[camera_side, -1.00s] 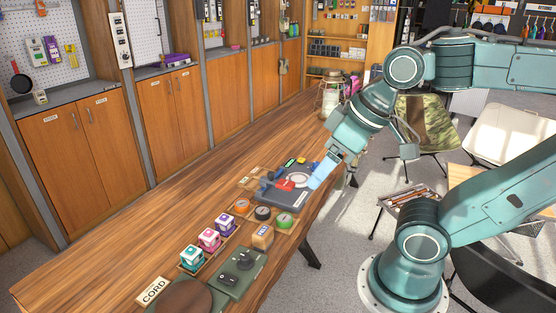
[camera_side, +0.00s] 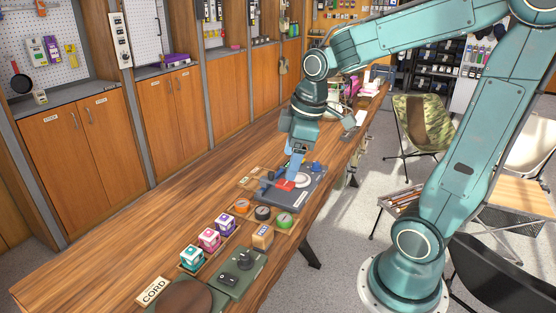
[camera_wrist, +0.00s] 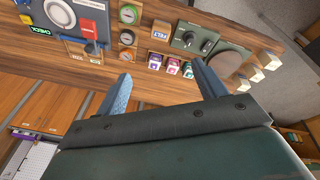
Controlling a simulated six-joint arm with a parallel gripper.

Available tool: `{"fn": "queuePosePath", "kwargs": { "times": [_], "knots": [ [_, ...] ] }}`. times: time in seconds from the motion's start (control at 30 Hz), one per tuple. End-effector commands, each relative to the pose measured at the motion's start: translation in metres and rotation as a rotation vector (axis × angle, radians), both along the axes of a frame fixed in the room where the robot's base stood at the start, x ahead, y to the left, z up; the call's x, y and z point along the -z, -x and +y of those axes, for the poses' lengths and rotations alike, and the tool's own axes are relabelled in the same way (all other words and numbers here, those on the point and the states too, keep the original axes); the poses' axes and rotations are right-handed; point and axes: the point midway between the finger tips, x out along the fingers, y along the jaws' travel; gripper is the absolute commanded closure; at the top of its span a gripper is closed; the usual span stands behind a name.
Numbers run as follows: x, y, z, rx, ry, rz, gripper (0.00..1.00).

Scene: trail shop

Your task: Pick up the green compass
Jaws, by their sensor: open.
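The green compass (camera_side: 284,220) is a small round piece in a wooden tray on the bench, at the right end of a row with a black compass (camera_side: 262,213) and an orange compass (camera_side: 241,205). In the wrist view the green compass (camera_wrist: 129,14) sits near the top edge, left of centre. My gripper (camera_side: 292,172) is open with pale blue fingers pointing down, over the grey device's far side, up and behind the compasses. In the wrist view my gripper (camera_wrist: 160,85) shows nothing between its fingers.
A grey device (camera_side: 305,190) with a red part stands right behind the compass tray. A felt block (camera_side: 263,236), several small coloured boxes (camera_side: 210,239) and a green panel with a knob (camera_side: 239,272) lie nearer. The bench's left side is mostly clear.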

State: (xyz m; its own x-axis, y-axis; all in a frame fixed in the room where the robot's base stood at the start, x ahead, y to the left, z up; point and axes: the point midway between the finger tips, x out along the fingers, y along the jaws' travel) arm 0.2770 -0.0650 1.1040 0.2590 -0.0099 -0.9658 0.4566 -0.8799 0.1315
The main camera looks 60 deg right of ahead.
Motion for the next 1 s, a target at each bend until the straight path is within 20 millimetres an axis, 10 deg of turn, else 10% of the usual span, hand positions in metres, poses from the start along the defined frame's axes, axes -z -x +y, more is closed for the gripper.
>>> {"fn": "queuePosePath", "kwargs": {
  "times": [0.6, 1.0],
  "knots": [
    [0.095, -0.049, -0.094, -0.407, -0.027, 0.141, 0.3],
    [0.123, -0.052, -0.116, -0.512, -0.047, 0.147, 0.3]
  ]
}}
